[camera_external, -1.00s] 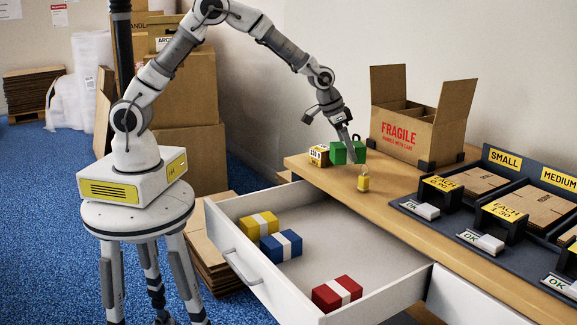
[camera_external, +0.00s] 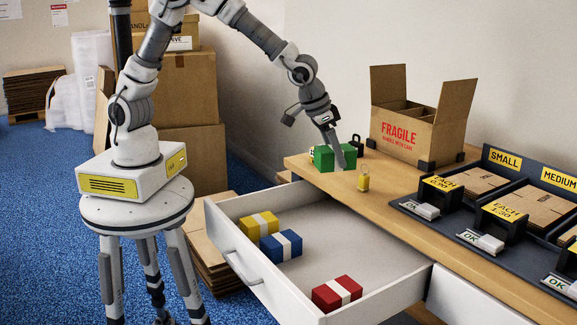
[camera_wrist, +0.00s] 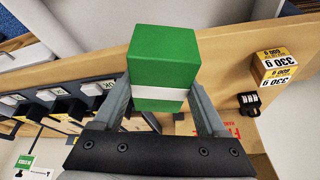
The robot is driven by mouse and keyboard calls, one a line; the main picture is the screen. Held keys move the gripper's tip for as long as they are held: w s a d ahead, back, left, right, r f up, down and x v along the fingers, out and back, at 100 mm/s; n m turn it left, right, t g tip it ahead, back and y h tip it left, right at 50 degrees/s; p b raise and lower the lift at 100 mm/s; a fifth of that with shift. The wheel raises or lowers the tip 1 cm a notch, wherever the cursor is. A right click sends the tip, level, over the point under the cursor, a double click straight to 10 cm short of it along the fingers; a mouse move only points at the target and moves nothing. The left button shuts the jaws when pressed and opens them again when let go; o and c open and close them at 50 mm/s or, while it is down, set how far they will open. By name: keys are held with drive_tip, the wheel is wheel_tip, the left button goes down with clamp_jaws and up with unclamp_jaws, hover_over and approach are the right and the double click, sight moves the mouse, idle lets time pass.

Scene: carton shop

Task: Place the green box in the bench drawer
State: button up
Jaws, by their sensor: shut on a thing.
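The green box (camera_external: 323,158) with a white band is above the bench top near its left end. In the wrist view the green box (camera_wrist: 164,58) sits between the two fingers, which press on its sides. My gripper (camera_external: 338,160) is shut on it. The bench drawer (camera_external: 335,250) is pulled open in front of the bench. It holds a yellow box (camera_external: 247,228), a blue box (camera_external: 286,246) and a red box (camera_external: 325,299), each with a white band. Bare drawer floor shows to the right of the yellow and blue boxes.
A yellow weight block (camera_wrist: 274,64) and a black padlock-like object (camera_wrist: 249,104) are on the bench. A FRAGILE carton (camera_external: 400,140) stands behind. Sorting trays (camera_external: 490,200) line the right side.

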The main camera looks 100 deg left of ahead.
drive_tip(key=s+d+f+n+y+b, duration=0.1)
drive_tip(key=s+d+f+n+b, duration=0.1)
drive_tip(key=d+f, duration=0.55)
drive_tip(key=s+d+f+n+b, duration=0.1)
drive_tip(key=d+f+b, duration=0.25)
drive_tip(key=d, duration=0.65)
drive_tip(key=b, duration=0.2)
approach(312, 276)
drive_tip(key=shift+g, duration=0.4)
drive_tip(key=x, duration=0.2)
drive_tip(key=w+x, duration=0.1)
drive_tip(key=x, duration=0.2)
drive_tip(key=shift+f+b, duration=0.2)
drive_tip(key=shift+b, duration=0.15)
drive_tip(key=o, duration=1.5)
